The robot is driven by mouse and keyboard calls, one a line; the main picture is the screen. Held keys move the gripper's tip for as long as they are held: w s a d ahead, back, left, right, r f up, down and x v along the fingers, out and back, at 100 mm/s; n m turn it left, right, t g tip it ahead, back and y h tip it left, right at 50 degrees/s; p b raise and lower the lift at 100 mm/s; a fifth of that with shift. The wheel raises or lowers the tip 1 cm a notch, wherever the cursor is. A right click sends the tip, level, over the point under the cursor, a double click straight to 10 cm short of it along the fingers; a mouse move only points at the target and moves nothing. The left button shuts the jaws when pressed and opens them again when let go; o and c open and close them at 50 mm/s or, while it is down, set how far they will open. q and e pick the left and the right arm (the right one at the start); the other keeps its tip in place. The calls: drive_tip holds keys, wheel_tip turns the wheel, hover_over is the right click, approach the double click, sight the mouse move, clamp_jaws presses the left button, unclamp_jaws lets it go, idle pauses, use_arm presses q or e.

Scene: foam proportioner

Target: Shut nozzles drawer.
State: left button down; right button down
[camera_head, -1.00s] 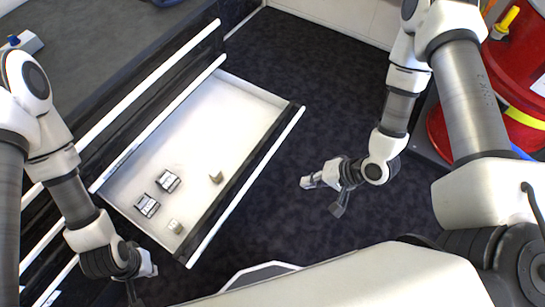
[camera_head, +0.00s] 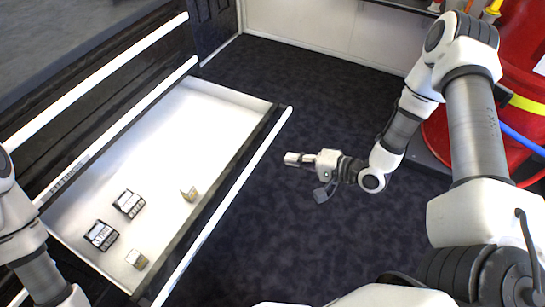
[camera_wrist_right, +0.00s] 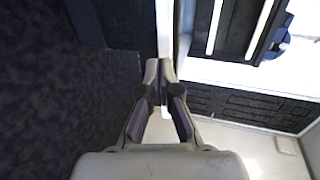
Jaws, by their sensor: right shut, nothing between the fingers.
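The open drawer (camera_head: 205,115) stands pulled out from the dark cabinet at the left of the head view. Its white floor shows, and a white strip (camera_head: 226,208) runs along its front edge. A label on the cabinet side of the drawer (camera_head: 68,174) is too small to read surely. My right gripper (camera_head: 288,158) is shut and empty, out in front of the drawer front and apart from it. In the right wrist view its fingertips (camera_wrist_right: 158,66) are together, with a white strip beyond them. My left gripper is outside the head view; only its arm shows.
Two dark-and-white boxes (camera_head: 129,203) (camera_head: 101,235) and two small beige pieces (camera_head: 189,194) (camera_head: 137,259) lie in the drawer. A red drum (camera_head: 500,145) stands at the right behind my right arm. Dark floor (camera_head: 300,95) in front of the drawer is clear.

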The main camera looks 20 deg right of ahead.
sight(263, 151)
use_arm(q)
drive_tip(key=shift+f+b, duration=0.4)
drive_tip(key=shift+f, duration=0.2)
use_arm(e)
drive_tip(key=x, duration=0.4)
drive_tip(key=r+x, duration=0.1)
drive_tip(key=x, duration=0.1)
drive_tip(key=shift+w+a, duration=0.25)
drive_tip(key=shift+a, duration=0.05)
